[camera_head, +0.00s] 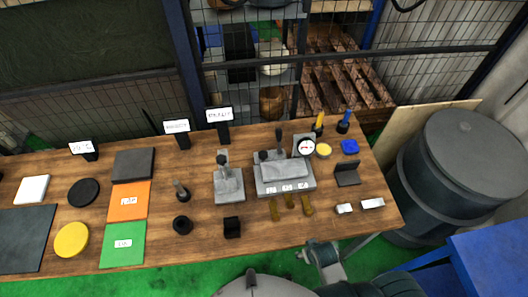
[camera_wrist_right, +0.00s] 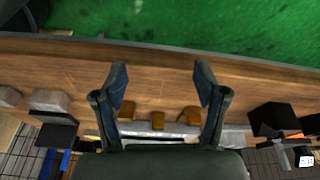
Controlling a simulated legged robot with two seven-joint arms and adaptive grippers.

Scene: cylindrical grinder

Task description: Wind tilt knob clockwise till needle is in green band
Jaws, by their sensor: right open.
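The grey grinder fixture (camera_head: 285,180) stands on the wooden table right of centre. A white-faced dial gauge (camera_head: 306,147) is at its back right; its needle and any green band are too small to read. Dark knobs (camera_head: 264,156) show at the fixture's left and top; I cannot tell which is the tilt knob. My right gripper (camera_wrist_right: 160,82) is open and empty in the right wrist view, over the table's front edge. The fixture's grey edge (camera_wrist_right: 185,134) and brass pieces (camera_wrist_right: 157,119) lie beyond its fingers. My left gripper is not in view.
A second grey fixture (camera_head: 228,185) stands to the left, with a black ring (camera_head: 182,225) and black block (camera_head: 232,227) nearby. Brass pieces (camera_head: 290,201) lie in front of the grinder. A black angled holder (camera_head: 347,174) is to its right. A grey drum (camera_head: 460,160) stands beyond the table's right end.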

